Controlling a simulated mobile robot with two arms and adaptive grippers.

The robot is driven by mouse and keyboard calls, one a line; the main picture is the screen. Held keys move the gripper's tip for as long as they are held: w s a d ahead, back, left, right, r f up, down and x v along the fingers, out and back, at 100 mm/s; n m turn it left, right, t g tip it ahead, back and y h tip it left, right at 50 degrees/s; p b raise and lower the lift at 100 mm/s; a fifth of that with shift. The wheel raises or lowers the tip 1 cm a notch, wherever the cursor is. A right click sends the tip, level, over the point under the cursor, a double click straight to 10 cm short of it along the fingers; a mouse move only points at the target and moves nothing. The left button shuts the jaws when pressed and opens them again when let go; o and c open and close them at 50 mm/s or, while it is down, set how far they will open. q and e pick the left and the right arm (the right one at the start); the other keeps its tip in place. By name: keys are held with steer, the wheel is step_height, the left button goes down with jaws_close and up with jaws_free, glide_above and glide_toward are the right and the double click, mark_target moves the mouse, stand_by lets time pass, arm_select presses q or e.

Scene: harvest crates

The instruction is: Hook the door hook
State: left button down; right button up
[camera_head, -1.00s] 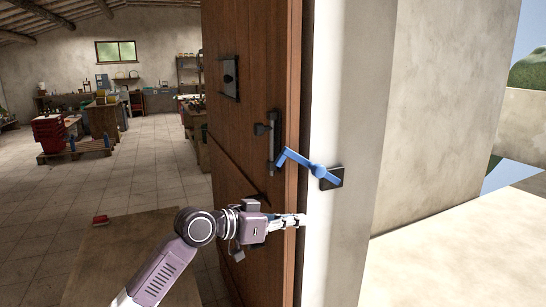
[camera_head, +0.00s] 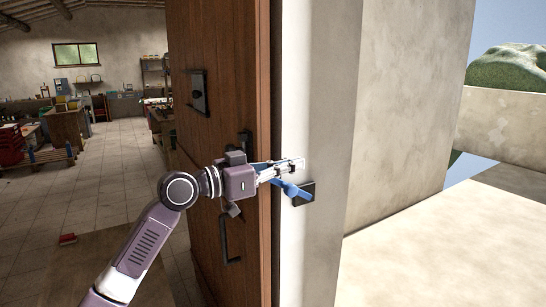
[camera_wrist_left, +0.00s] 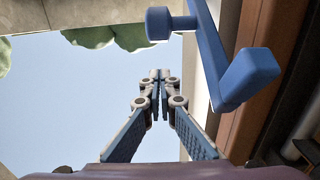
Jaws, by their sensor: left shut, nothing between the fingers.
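The blue door hook (camera_head: 290,189) is mounted on a dark plate (camera_head: 308,192) on the pale door post (camera_head: 312,110). Its arm is mostly hidden behind my left gripper in the head view. In the left wrist view the hook's blue bar (camera_wrist_left: 212,55) is right of the fingers, with its angled end nearer the camera. My left gripper (camera_head: 302,162) is shut and empty, its fingertips just above the hook's pivot. I cannot tell whether it touches the hook. The brown wooden door (camera_head: 225,60) has a dark catch (camera_head: 245,138), partly hidden by the gripper. My right gripper is not in view.
A dark latch plate (camera_head: 199,91) is on the door above my arm, and a dark handle (camera_head: 231,260) is below it. The workshop floor (camera_head: 110,185) is open at left. A pale wall (camera_head: 405,90) stands right of the post.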

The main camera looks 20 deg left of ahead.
mark_target(285, 190)
arm_select(q)
steer(key=shift+s+a+f, duration=0.2)
steer(key=shift+a+f, duration=0.05)
steer(key=shift+f, duration=0.35)
steer(key=shift+s+a+f, duration=0.2)
steer(key=shift+f, duration=0.4)
steer(key=shift+s+a+f+p, duration=0.15)
steer(key=shift+a+f+p, duration=0.05)
steer(key=shift+f+p, duration=0.1)
steer(key=shift+f, duration=0.3)
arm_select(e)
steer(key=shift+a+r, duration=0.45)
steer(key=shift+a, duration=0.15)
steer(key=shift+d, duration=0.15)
